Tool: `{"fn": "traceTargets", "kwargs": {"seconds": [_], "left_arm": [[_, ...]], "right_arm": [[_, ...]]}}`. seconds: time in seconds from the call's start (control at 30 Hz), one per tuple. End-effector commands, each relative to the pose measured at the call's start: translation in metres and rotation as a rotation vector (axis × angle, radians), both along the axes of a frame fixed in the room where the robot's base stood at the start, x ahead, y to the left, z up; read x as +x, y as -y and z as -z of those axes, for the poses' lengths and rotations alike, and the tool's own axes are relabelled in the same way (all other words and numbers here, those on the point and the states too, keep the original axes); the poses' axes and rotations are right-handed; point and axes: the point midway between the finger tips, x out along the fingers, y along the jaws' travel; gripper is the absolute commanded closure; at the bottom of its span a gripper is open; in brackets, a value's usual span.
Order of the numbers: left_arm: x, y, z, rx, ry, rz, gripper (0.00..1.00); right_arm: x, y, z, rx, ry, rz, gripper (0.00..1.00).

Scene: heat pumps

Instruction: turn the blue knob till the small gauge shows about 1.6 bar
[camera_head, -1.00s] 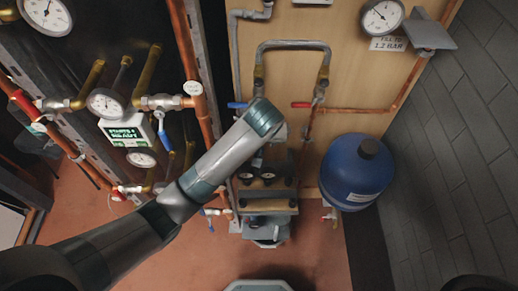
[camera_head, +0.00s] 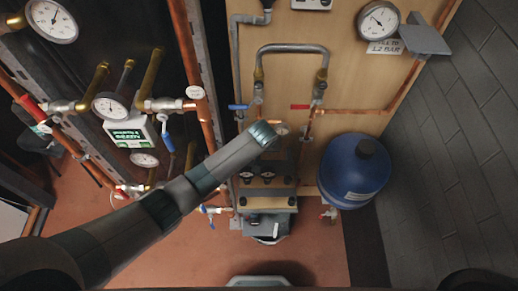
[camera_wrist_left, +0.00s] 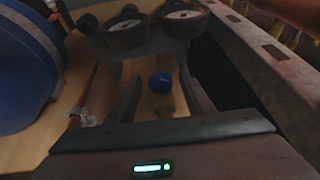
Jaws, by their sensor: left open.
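The blue knob (camera_wrist_left: 160,83) is a small round ball in the left wrist view. It shows between the two fingers of my left gripper (camera_wrist_left: 163,98), which is open; I cannot tell whether either finger touches it. Two small dark-bodied gauges, one left (camera_wrist_left: 126,25) and one right (camera_wrist_left: 185,17), sit beyond the knob. Their faces are too oblique to read. Two small round dials also show in the head view (camera_head: 246,177), unreadable. My right gripper is not seen.
A blue vessel (camera_head: 353,170) stands right of my arm's end. A large white gauge (camera_head: 379,20) hangs above a sign ending in "1.2 BAR" (camera_head: 384,47). Copper pipes (camera_head: 196,70) and valves crowd the left. Open floor (camera_head: 170,250) lies in front.

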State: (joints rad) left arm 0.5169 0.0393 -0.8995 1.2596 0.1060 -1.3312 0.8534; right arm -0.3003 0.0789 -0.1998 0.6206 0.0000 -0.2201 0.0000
Motion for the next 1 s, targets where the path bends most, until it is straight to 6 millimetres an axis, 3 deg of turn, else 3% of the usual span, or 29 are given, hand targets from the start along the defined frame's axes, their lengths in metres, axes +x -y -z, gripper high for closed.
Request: {"fn": "traceTargets", "kwargs": {"seconds": [0.37,0.57,0.83,1.0], "left_arm": [[0.0012,0.0,0.003,0.0,0.0,0.0,0.52],[0.0012,0.0,0.0029,0.0,0.0,0.0,0.93],[0.0012,0.0026,0.0028,0.035,0.0,0.002,0.93],[0.001,0.0058,0.0039,0.149,-0.002,0.0,0.93]], "right_arm": [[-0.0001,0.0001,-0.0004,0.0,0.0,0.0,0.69],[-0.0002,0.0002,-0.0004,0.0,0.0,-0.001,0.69],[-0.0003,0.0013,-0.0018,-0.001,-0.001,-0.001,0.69],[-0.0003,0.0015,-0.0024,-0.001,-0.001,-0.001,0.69]]}}
